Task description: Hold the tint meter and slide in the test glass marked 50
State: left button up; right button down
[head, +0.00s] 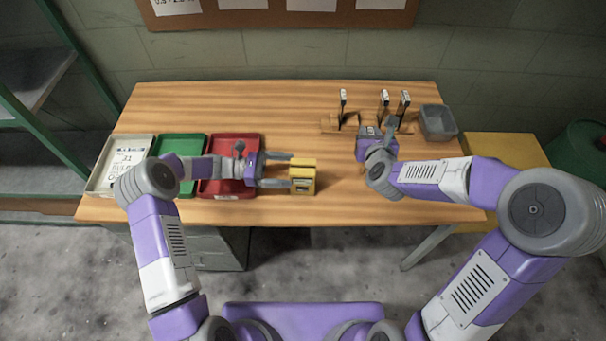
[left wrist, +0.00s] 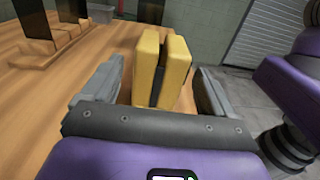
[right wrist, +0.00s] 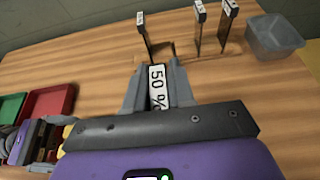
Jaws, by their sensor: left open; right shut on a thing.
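The yellow tint meter (head: 303,178) stands on the table near its front edge. My left gripper (head: 290,170) is open, its fingers on either side of the meter. In the left wrist view the meter (left wrist: 147,68) shows two yellow halves with a dark slot between them, and gaps to both fingers. My right gripper (right wrist: 158,75) is shut on the test glass marked 50 % (right wrist: 157,88), whose white label faces the wrist camera. In the head view my right gripper (head: 388,130) is in front of the wooden rack (head: 330,123), which holds several other glasses, and hides most of its glass.
A grey bin (head: 438,122) stands right of the rack. A red tray (head: 222,188), a green tray (head: 180,145) and a whitish labelled tray (head: 105,180) lie at the left. The table between the meter and the right gripper is clear.

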pick_arm(q)
jog(key=shift+d, duration=1)
pick_arm(e)
jog(key=shift+r, duration=0.1)
pick_arm(q)
jog(key=c, duration=0.7)
pick_arm(e)
jog(key=shift+a, duration=0.15)
